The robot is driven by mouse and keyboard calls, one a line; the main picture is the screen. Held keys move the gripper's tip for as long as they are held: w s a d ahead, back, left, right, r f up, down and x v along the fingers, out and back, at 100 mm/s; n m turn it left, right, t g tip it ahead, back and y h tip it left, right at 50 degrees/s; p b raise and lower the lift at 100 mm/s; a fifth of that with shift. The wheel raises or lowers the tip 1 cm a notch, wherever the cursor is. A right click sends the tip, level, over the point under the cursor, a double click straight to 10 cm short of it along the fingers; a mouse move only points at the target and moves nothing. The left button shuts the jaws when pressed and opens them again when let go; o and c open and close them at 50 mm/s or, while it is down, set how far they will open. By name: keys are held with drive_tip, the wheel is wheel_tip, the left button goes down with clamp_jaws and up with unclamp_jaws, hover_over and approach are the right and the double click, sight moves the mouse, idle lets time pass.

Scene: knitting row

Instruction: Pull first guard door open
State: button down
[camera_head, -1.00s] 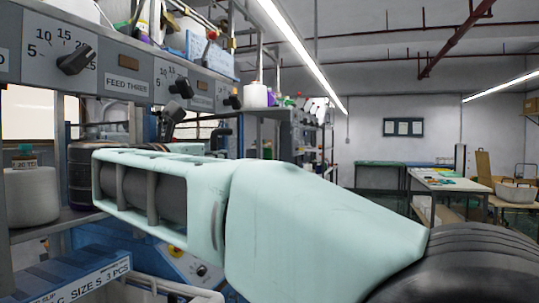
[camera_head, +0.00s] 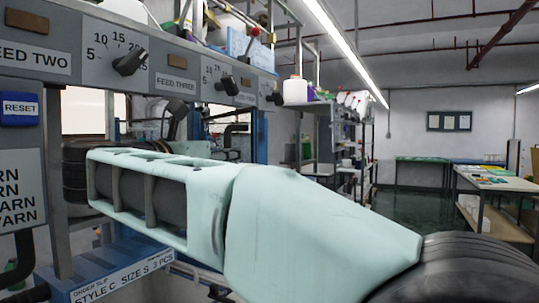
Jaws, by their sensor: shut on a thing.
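My arm's pale green link (camera_head: 310,235) fills the middle and lower right of the head view. It hides much of the machine behind it. A second pale green part shows beyond it, with dark parts above. I cannot make out my gripper's fingers or what they hold; they are hidden behind my arm. I cannot pick out the first guard door or its handle. The grey machine panel with FEED TWO and FEED THREE plates (camera_head: 175,82) and black knobs (camera_head: 130,62) runs along the upper left.
A blue RESET button (camera_head: 20,108) and a yarn notice (camera_head: 18,190) are on the machine at the left. A blue order-slip strip (camera_head: 110,277) lies below my arm. Shelves with bottles (camera_head: 345,140) stand behind. A table (camera_head: 490,182) is at right; green floor is open before it.

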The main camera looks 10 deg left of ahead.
drive_tip(key=c, duration=2)
unclamp_jaws()
drive_tip(key=shift+s+d+f, duration=0.1)
drive_tip(key=shift+s, duration=0.15)
drive_tip(key=shift+w, duration=0.1)
